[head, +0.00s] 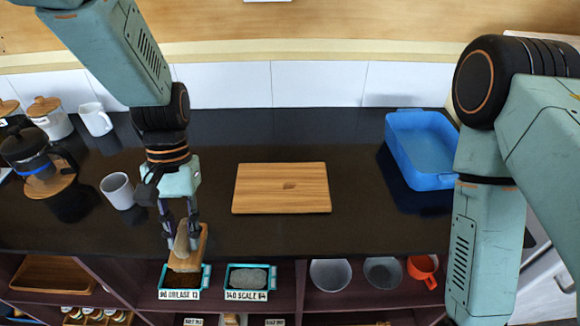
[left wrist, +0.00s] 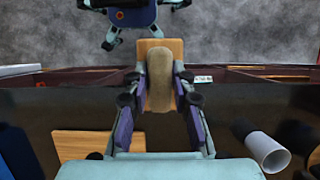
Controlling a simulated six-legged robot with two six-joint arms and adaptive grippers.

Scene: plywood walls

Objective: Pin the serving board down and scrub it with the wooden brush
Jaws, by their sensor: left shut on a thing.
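The serving board (head: 281,188), a flat light-wood rectangle with a small darker mark, lies on the middle of the black counter. It also shows at the lower left of the left wrist view (left wrist: 80,144). My left gripper (head: 182,238) is shut on the wooden brush (head: 188,262), near the counter's front edge and to the left of the board. In the left wrist view the brush (left wrist: 158,78) has a tan rounded grip between the fingers on a wooden block. Its underside is hidden. Nothing touches the board. My right arm shows at the right, but its gripper is out of view.
A grey-white cup (head: 117,191), a coffee press (head: 35,160) and a white mug (head: 96,119) stand on the left. A blue bin (head: 420,150) is at the back right. Shelves below hold labelled trays (head: 249,281) and bowls (head: 331,274). Counter around the board is clear.

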